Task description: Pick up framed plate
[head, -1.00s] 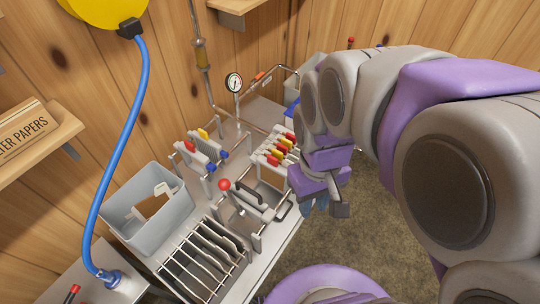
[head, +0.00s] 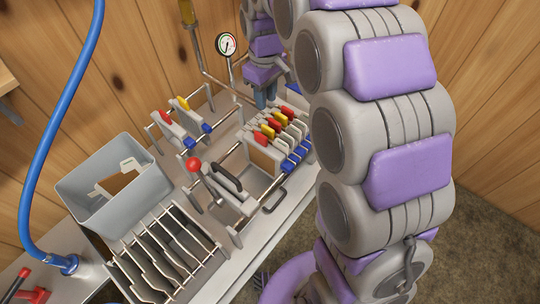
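I cannot tell for sure which piece is the framed plate. A row of plates (head: 279,133) with red and yellow tabs and blue ends sits on the press rails at centre. Two more tabbed plates (head: 181,127) stand apart to the left, one with a red tab and one with a yellow tab. My gripper (head: 265,98) points down behind the row, near the far end of the press. Its fingertips are small and partly lost against the bench, and I see nothing held. My arm covers the right part of the view.
A grey bin (head: 112,184) with a framed sheet inside stands at left. A wire rack (head: 165,252) of grey plates is in front. A red-knobbed handle (head: 193,164) rises beside the press. A pressure gauge (head: 226,44) and a blue hose (head: 68,120) are near the wall.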

